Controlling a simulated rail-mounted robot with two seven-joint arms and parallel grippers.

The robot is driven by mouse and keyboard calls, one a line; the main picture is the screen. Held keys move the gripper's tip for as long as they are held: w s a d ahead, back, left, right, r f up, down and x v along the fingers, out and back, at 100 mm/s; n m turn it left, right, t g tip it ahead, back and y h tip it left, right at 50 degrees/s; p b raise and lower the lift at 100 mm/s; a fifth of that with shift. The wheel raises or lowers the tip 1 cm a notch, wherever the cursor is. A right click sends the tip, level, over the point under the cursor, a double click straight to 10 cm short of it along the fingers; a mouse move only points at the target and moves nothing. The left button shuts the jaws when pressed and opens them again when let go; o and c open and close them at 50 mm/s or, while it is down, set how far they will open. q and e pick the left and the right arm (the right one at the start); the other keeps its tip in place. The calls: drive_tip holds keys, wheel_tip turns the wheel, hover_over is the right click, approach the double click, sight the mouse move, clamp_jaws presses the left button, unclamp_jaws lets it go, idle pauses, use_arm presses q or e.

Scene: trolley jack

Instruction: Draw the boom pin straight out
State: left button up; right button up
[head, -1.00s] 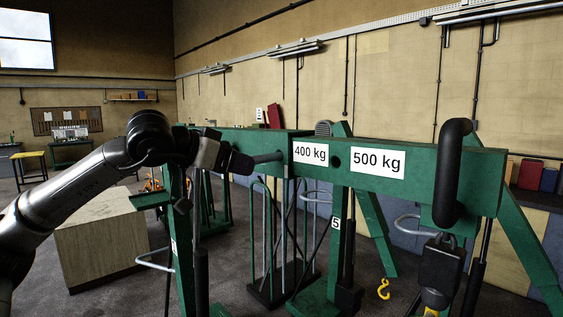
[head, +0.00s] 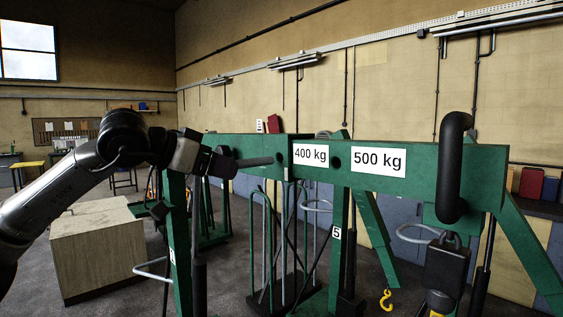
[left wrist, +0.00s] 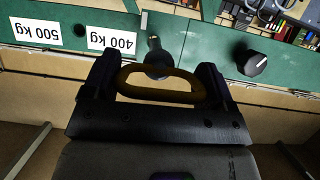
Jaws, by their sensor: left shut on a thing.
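My left gripper (head: 224,166) is shut on the boom pin's brown loop handle (left wrist: 160,94), which spans its two fingers in the left wrist view. The boom pin (head: 256,161) is a grey rod reaching from the gripper toward the green boom (head: 405,190), left of the 400 kg label. In the left wrist view its shaft (left wrist: 154,46) runs from the handle toward the boom. I cannot tell whether its tip is still in the hole. A dark open hole (head: 336,162) shows between the 400 kg and 500 kg labels. My right gripper is not in view.
A wooden box (head: 105,250) is at left. A black knob (left wrist: 252,63) shows in the left wrist view.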

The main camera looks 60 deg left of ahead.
use_arm(q)
drive_tip(key=shift+s+r, duration=0.1)
drive_tip(key=shift+r+v, duration=0.15)
drive_tip(key=shift+v, duration=0.7)
drive_tip(key=shift+r+v, duration=0.15)
drive_tip(key=shift+v, duration=0.7)
